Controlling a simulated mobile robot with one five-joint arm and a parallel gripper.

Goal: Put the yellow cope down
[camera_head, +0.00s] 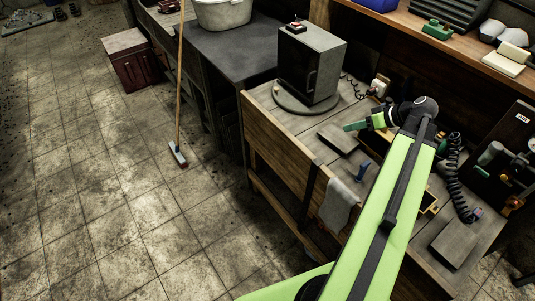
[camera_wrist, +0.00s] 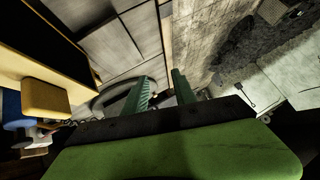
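A small yellow-edged piece (camera_head: 429,204) shows on the workbench beside my green arm in the head view. My arm hides most of it, so I cannot tell whether it is the yellow cope. In the wrist view a yellow block (camera_wrist: 45,98) with rounded corners is at the left, outside my fingers. My gripper (camera_head: 352,126) is above the bench, near the grey box and pointing left. In the wrist view the two green fingers of my gripper (camera_wrist: 161,83) stand apart, with nothing seen held between them.
The workbench (camera_head: 263,129) holds a dark-sided box (camera_head: 311,64) on a round plate, a grey block (camera_head: 338,138), a blue handle (camera_head: 363,170) and another grey block (camera_head: 453,244). A grey cloth (camera_head: 338,205) hangs over its front edge. A broom (camera_head: 178,154) stands on the open floor.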

